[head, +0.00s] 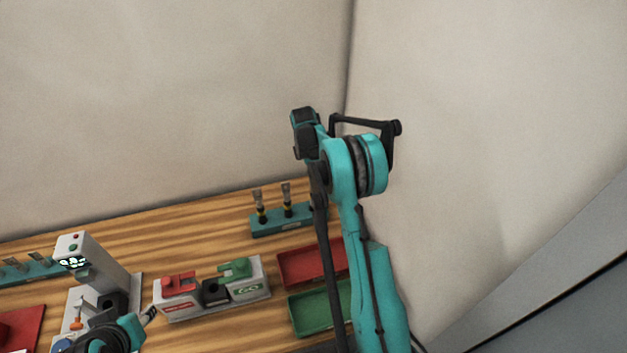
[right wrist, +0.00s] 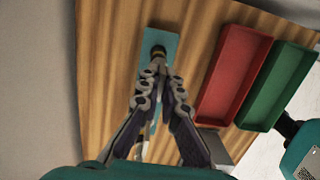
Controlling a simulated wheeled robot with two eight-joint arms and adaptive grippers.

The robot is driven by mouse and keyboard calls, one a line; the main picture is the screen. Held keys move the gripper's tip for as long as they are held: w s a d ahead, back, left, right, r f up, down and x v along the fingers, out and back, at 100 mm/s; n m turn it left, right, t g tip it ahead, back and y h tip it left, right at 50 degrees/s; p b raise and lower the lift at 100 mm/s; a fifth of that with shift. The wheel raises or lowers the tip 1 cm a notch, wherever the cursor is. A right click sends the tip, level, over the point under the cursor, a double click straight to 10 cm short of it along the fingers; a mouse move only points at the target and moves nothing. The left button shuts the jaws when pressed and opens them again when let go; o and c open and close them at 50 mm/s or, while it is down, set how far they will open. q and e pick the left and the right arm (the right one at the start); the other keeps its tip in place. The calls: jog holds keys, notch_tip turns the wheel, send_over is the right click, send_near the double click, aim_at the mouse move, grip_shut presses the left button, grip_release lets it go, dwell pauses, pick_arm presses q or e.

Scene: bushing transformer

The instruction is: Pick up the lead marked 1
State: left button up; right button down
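The teal rack (head: 272,230) stands near the table's back edge. My right arm hides the rack's right end. No number 1 is readable. In the right wrist view, my right gripper (right wrist: 160,70) reaches down over the rack (right wrist: 169,38). Its fingers converge at a dark lead end (right wrist: 158,51) by the rack's end. I cannot tell whether they grip it. A teal and black part, likely my left gripper (head: 120,332), is at the lower left; its fingers are unclear.
A red tray (head: 300,265) and a green tray (head: 313,311) lie right of centre. A white device (head: 88,258) and another teal rack (head: 40,270) are at left. The wall is close behind.

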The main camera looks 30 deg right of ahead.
notch_tip(320, 180, up, 3)
jog(key=shift+f+p, duration=0.1)
jog(key=shift+p, duration=0.3)
jog(key=shift+s+d+r, duration=0.1)
jog(key=shift+s+r, duration=0.1)
jog(key=shift+r, duration=0.05)
jog(key=s+d+r+p, duration=0.2)
jog(key=s+d+r, duration=0.4)
jog(key=s, duration=0.4)
notch_tip(320, 180, up, 8)
jog(key=p, duration=0.3)
jog(key=shift+a+f, duration=0.2)
jog(key=shift+a, duration=0.25)
